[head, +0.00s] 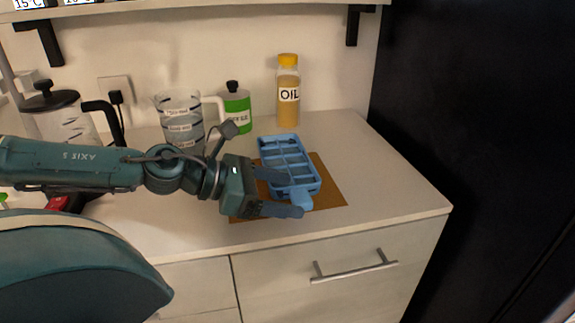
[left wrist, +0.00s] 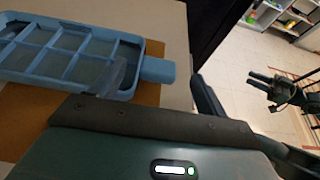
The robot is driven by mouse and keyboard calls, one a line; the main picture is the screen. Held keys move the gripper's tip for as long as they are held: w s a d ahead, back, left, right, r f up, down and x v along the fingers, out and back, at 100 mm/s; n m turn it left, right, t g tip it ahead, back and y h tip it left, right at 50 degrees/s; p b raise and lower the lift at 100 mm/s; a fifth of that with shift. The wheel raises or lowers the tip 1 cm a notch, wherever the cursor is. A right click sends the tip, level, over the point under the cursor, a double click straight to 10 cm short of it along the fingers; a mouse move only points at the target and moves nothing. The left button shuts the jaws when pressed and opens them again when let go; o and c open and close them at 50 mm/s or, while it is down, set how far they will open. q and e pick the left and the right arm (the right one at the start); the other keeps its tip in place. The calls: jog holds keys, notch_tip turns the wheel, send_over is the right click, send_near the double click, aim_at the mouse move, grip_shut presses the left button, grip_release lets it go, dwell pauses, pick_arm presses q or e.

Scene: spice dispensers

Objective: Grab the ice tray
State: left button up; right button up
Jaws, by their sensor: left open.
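The light blue ice tray (head: 289,165) lies on a brown mat (head: 329,182) on the counter, its short handle tab (head: 300,200) pointing toward the front edge. It also shows in the left wrist view (left wrist: 62,44), with its tab (left wrist: 158,70) at the right end. My left gripper (head: 296,195) is open at the tray's near end. In the left wrist view, the tab appears between the two fingers (left wrist: 160,88), one finger overlapping the tray's rim. I cannot tell whether either finger touches it.
An oil bottle (head: 288,93), a green bottle (head: 237,108) and a measuring jug (head: 181,122) stand behind the tray. A kettle (head: 62,118) stands at the left. The counter right of the mat (head: 375,178) is clear. A drawer handle (head: 353,271) sticks out below.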

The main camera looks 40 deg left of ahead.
aim_at(303, 194)
pick_arm(q)
jog(key=shift+w+d+p, duration=0.6)
jog(key=shift+w+p, duration=0.35)
jog(key=shift+p, duration=0.3)
jog(key=shift+w+d+f+p, duration=0.2)
jog(key=shift+w+p, duration=0.05)
jog(key=shift+p, duration=0.2)
jog(key=shift+w+d+f, duration=0.25)
jog(key=shift+w+f, duration=0.05)
jog(key=shift+f, duration=0.2)
pick_arm(e)
jog(key=shift+w+a+r+m, duration=0.1)
jog(key=shift+r+m, duration=0.4)
jog(key=shift+r, duration=0.1)
pick_arm(q)
jog(key=shift+r, duration=0.1)
jog(key=c, duration=1.4)
jog(key=shift+r+p, duration=0.1)
jog(key=shift+p, duration=0.25)
jog(key=shift+c, duration=0.2)
pick_arm(e)
jog(key=shift+r+g, duration=0.15)
jog(key=shift+g, duration=0.15)
